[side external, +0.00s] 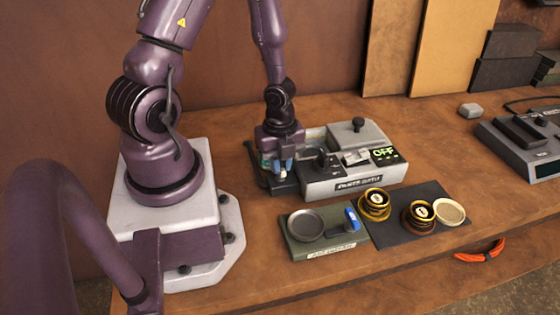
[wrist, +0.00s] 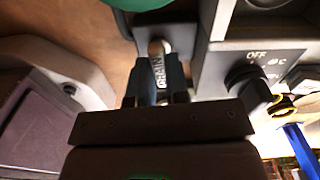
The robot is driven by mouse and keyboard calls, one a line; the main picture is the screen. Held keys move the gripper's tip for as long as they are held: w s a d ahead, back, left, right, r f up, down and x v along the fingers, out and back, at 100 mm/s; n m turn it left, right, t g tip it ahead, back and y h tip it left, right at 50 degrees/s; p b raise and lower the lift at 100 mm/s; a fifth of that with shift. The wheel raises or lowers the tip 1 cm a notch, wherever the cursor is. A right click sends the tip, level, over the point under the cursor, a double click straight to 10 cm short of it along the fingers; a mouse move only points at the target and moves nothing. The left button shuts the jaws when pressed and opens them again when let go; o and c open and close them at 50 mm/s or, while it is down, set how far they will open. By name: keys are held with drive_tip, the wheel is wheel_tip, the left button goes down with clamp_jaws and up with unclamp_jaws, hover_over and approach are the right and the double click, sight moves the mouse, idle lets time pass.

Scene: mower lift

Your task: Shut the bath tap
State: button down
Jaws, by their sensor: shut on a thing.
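The bath (side external: 350,182) is a grey box with a raised lid, a black knob and a green "OFF" display. My gripper (side external: 283,166) is low at its left end, pointing down with blue fingers. In the wrist view, my gripper (wrist: 158,80) is shut on the small tap (wrist: 157,48), whose pale rounded end shows between the dark blue fingers. The word "DRAIN" reads lengthwise between the fingers. The fingers hide most of the tap, and I cannot tell its turn angle. A black knob (wrist: 248,72) marked "OFF" and "°C" sits to its right.
A green stand with a round dish (side external: 305,226) and a blue part is in front of the bath. A dark mat (side external: 398,236) holds brass weights and a pale dish. Bench between is clear.

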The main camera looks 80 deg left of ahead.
drive_tip(key=shift+m, duration=0.5)
drive_tip(key=c, duration=1.1)
unclamp_jaws()
drive_tip(key=shift+r, duration=6.5)
